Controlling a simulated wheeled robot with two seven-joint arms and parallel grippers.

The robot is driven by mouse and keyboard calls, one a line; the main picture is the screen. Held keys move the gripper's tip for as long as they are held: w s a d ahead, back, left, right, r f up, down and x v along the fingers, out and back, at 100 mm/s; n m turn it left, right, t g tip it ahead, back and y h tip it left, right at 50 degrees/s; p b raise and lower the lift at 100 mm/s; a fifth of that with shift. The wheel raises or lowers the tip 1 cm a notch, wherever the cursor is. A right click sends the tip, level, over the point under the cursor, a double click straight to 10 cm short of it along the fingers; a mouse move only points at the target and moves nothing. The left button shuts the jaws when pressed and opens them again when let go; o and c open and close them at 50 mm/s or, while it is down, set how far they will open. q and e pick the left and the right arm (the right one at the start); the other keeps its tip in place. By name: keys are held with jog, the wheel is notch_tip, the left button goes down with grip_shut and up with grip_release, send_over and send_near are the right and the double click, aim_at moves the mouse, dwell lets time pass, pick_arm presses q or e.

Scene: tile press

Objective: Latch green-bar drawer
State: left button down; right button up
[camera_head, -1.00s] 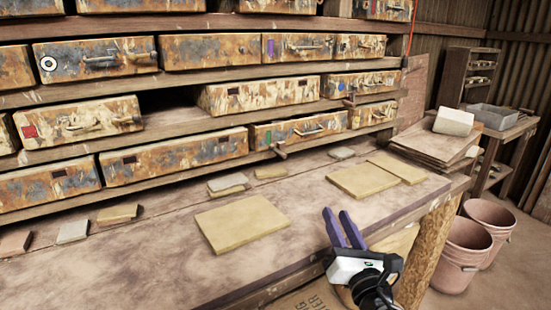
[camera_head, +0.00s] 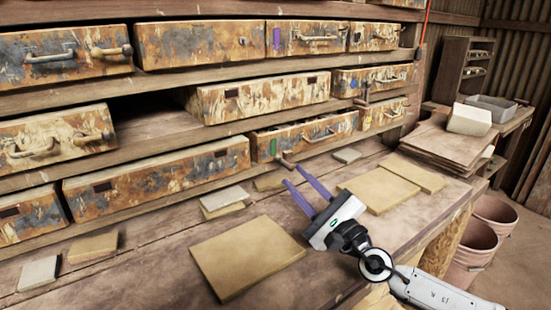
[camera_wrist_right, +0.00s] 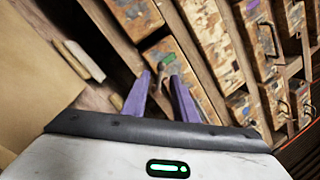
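The green-bar drawer (camera_head: 316,133) is in the bottom row of the rack, with a green bar (camera_head: 272,148) at its left end and a metal pull handle (camera_head: 318,136). A brown knobbed latch (camera_head: 287,160) is at its lower left. My right gripper (camera_head: 297,180) is open and empty, its two purple fingers pointing at the latch area from the front, apart from the drawer. My left gripper is not in view.
Other rusty drawers fill the rack, including a purple-bar drawer (camera_head: 307,38) above. Tan tiles (camera_head: 247,257) lie on the bench (camera_head: 150,280) below the gripper. A stack of boards (camera_head: 450,150) stands at right, beside a grey tray (camera_head: 492,108).

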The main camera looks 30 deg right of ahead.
aim_at(280, 161)
jog(key=x, duration=0.6)
jog(key=shift+w+a+r+p, duration=0.1)
jog(key=shift+w+r+p, duration=0.15)
jog(key=shift+p, duration=0.05)
grip_shut()
